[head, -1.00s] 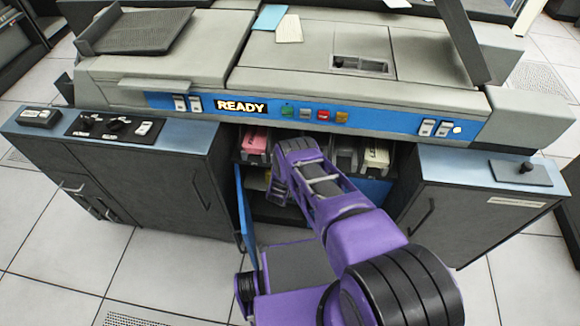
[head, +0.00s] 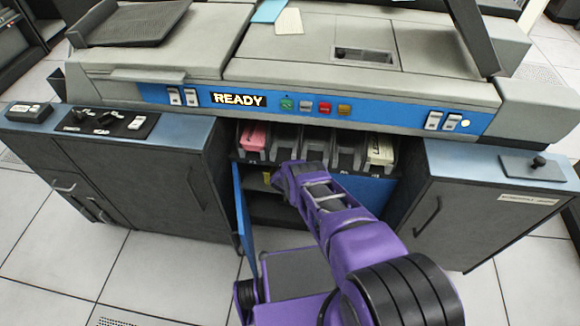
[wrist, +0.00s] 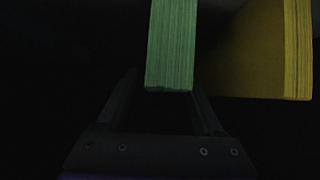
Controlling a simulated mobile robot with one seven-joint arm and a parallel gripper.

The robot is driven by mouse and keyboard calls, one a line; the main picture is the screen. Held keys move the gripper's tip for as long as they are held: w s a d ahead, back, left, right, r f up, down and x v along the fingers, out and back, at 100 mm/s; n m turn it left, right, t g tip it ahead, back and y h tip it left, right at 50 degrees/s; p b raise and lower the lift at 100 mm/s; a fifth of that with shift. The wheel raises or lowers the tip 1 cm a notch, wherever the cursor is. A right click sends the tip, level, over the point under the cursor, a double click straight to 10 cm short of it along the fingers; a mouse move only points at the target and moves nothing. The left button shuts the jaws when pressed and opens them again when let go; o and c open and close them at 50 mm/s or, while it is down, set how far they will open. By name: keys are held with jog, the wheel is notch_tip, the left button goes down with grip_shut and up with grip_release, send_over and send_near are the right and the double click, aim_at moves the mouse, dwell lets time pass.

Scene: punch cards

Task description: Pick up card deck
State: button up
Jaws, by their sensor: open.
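A green card deck (wrist: 172,45) hangs into the top middle of the wrist view, its lower end between the two dark fingers of my gripper (wrist: 165,80). The gripper is open, with dark gaps beside the deck. A yellow card deck (wrist: 265,50) stands to the right, outside the fingers. In the head view my purple arm reaches into the open cabinet below the row of card slots, and its fingers are hidden there. A small yellow patch (head: 267,178) shows inside the cabinet. The green deck cannot be seen in the head view.
A pink deck (head: 254,137) and a cream deck (head: 381,150) sit in the slots above my arm. A blue cabinet door (head: 243,215) stands open at the left. Grey cabinets (head: 140,180) flank the opening. The wrist view is very dark.

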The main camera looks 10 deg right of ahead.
grip_shut()
dwell(0.3)
jog(key=shift+r, duration=0.3)
dwell(0.3)
